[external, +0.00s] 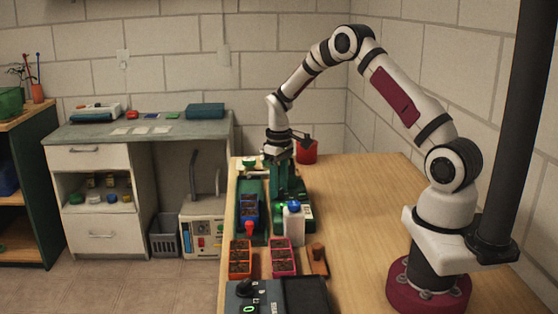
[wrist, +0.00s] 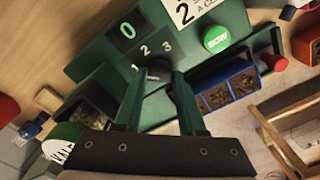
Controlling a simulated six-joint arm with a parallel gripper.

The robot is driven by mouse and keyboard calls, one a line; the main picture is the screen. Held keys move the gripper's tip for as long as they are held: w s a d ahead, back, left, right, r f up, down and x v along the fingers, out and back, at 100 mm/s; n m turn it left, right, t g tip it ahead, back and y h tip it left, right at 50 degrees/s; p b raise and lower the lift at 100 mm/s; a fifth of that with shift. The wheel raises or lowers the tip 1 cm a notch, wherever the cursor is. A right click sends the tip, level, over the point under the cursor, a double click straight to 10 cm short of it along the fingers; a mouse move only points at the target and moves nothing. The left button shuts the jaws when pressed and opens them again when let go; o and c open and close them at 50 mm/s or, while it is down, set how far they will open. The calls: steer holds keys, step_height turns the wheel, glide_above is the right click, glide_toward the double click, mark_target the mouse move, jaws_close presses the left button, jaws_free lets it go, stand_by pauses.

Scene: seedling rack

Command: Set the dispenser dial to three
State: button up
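The green dispenser (wrist: 110,40) fills the upper middle of the wrist view. Its small display (wrist: 127,31) reads a green 0. The numbers 1, 2 and 3 (wrist: 151,49) are printed on its face. The dark dial (wrist: 157,74) sits below the numbers, partly hidden between my fingers; its pointer is not clear. My gripper (wrist: 159,82) has its two fingers apart, one on either side of the dial; whether they touch it I cannot tell. In the external view my gripper (external: 280,160) is down at the green dispenser (external: 287,185) on the bench.
A green SOW button (wrist: 215,38) is close by on the dispenser. Orange (external: 240,260) and pink (external: 283,258) trays stand nearer. The bench's right side (external: 370,200) is clear.

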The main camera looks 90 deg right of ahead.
jaws_close()
steer(key=shift+m, duration=0.3)
steer(key=m, duration=1.3)
steer(key=shift+m, duration=0.4)
steer(key=m, duration=0.5)
steer(key=shift+s, duration=0.1)
steer(key=shift+m, duration=0.4)
